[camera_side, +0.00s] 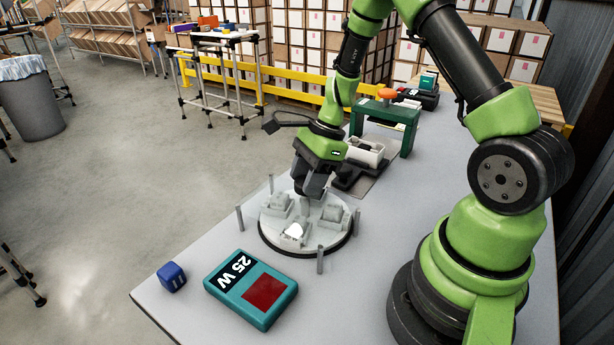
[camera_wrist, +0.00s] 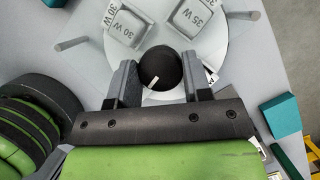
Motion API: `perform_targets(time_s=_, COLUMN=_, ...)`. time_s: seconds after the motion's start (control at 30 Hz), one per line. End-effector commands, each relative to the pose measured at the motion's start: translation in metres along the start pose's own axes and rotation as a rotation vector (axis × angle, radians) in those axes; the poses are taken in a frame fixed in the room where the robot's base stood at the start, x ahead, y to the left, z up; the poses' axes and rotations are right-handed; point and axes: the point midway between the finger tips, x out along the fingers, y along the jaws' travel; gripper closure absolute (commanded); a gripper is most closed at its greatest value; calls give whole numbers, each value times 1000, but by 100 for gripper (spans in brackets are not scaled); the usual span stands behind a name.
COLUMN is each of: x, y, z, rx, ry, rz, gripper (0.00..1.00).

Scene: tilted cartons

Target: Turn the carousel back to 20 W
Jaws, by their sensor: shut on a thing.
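The carousel (camera_side: 275,233) is a pale round disc with a dark rim on the table in the side view; its disc also shows in the wrist view (camera_wrist: 238,38). It carries blocky grey holders, and two in the wrist view read 30 W (camera_wrist: 127,26) and 35 W (camera_wrist: 194,17). A round black knob (camera_wrist: 160,66) with a short white mark stands at its middle. My gripper (camera_side: 311,190) points down over the disc, its fingers on both sides of the knob, shut on it. In the side view the gripper hides the knob. A teal box (camera_side: 228,286) reads 25 W beside a red panel.
Thin grey posts (camera_side: 320,259) stand around the carousel. A blue cube (camera_side: 171,277) lies near the table's front left corner. Behind are a white bin (camera_side: 366,153) and a green stand (camera_side: 411,127) with an orange knob on top.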

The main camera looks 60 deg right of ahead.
Motion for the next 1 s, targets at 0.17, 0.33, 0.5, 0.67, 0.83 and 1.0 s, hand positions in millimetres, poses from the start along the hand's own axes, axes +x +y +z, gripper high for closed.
perform_targets(time_s=0.17, x=-1, y=0, z=0, rx=79, ry=1, rz=-34, gripper=98)
perform_targets(time_s=0.33, x=0, y=0, z=0, rx=145, ry=0, rz=-61, gripper=98)
perform_targets(time_s=0.5, x=0, y=1, z=0, rx=195, ry=0, rz=-82, gripper=98)
perform_targets(time_s=0.67, x=-1, y=1, z=0, rx=228, ry=0, rz=-96, gripper=98)
perform_targets(time_s=0.83, x=0, y=1, z=0, rx=247, ry=0, rz=-104, gripper=98)
perform_targets(time_s=1.0, x=0, y=1, z=0, rx=253, ry=0, rz=-107, gripper=98)
